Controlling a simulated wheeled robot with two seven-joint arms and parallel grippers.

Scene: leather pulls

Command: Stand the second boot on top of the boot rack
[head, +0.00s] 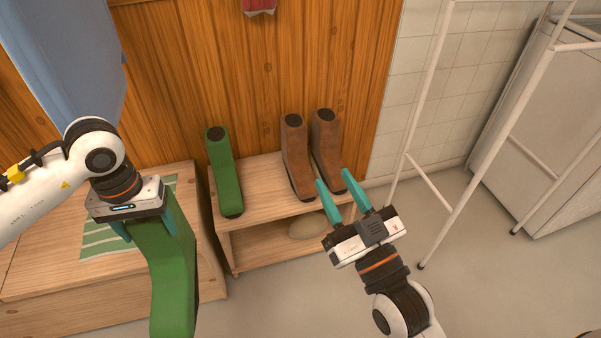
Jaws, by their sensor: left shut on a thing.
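A green boot (171,270) is in my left gripper (145,230), which is shut on it at the lower left, in front of the wooden bench. The other green boot (225,175) stands upright on the left end of the boot rack's top (258,205). Two brown boots (297,155) (327,145) stand upright side by side on the right part of the rack's top. A bare stretch of the top lies between the green boot and the brown ones. My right gripper (344,188) is open and empty, with its fingertips in front of the rack's right end.
A tan rounded object (308,226) lies on the rack's lower shelf. A wooden bench (60,262) with a green striped cloth (105,238) is left of the rack. A white metal frame (440,120) stands at right. Blue cloth (75,50) hangs at upper left.

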